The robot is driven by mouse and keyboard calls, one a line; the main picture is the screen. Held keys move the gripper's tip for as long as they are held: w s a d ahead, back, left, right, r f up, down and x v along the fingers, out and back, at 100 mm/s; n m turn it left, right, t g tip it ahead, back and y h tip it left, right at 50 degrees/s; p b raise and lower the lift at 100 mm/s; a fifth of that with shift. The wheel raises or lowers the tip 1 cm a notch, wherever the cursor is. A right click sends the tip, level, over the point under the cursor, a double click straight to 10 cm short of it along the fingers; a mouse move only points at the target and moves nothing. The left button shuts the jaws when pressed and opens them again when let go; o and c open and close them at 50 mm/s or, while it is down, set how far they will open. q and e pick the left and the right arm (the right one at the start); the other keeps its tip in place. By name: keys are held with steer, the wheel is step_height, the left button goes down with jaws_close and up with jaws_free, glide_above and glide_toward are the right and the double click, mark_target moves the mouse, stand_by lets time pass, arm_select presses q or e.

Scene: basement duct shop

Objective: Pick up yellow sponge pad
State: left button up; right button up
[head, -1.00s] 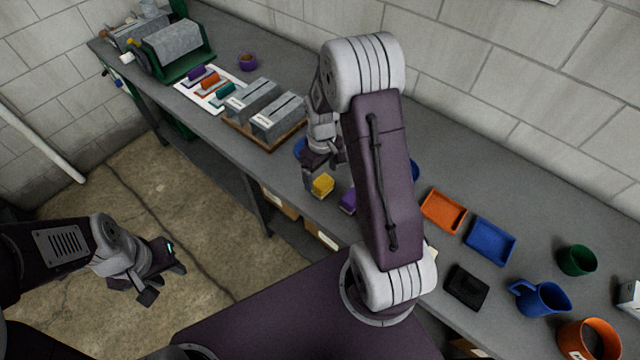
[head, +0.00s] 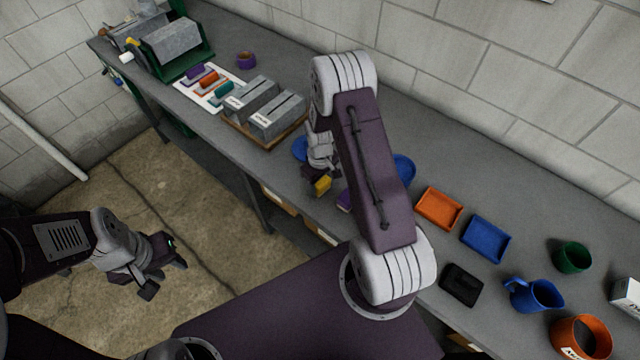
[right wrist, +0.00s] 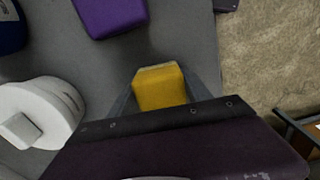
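The yellow sponge pad (head: 322,186) lies near the front edge of the grey bench. My right gripper (head: 318,178) is right above it and partly covers it in the head view. In the right wrist view, the yellow sponge pad (right wrist: 160,88) sits between the two grey fingers of my right gripper (right wrist: 160,85), one finger on each side. The fingers look spread around it; firm contact cannot be made out. My left gripper (head: 164,270) is open and empty over the floor, away from the bench.
A purple block (right wrist: 110,14) lies close to the sponge. A white roll-like object (right wrist: 40,112) is at the left in the wrist view. An orange tray (head: 439,208), a blue tray (head: 486,238) and a black item (head: 461,285) lie right of my arm. Grey boxes (head: 276,117) stand to the left.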

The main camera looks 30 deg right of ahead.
steer(key=c, duration=0.7)
steer(key=shift+c, duration=0.2)
steer(key=shift+r, duration=0.1)
steer(key=shift+w+r, duration=0.1)
steer(key=shift+r, duration=0.25)
step_height(320, 180, up, 3)
steer(key=shift+f+b, duration=0.2)
steer(key=shift+b, duration=0.3)
steer(key=s+a+r+b, duration=0.1)
steer(key=s+a+r, duration=0.1)
steer(key=s+r, duration=0.5)
steer(key=s, duration=0.4)
steer(key=shift+s+a+r, duration=0.25)
steer(key=shift+a, duration=0.15)
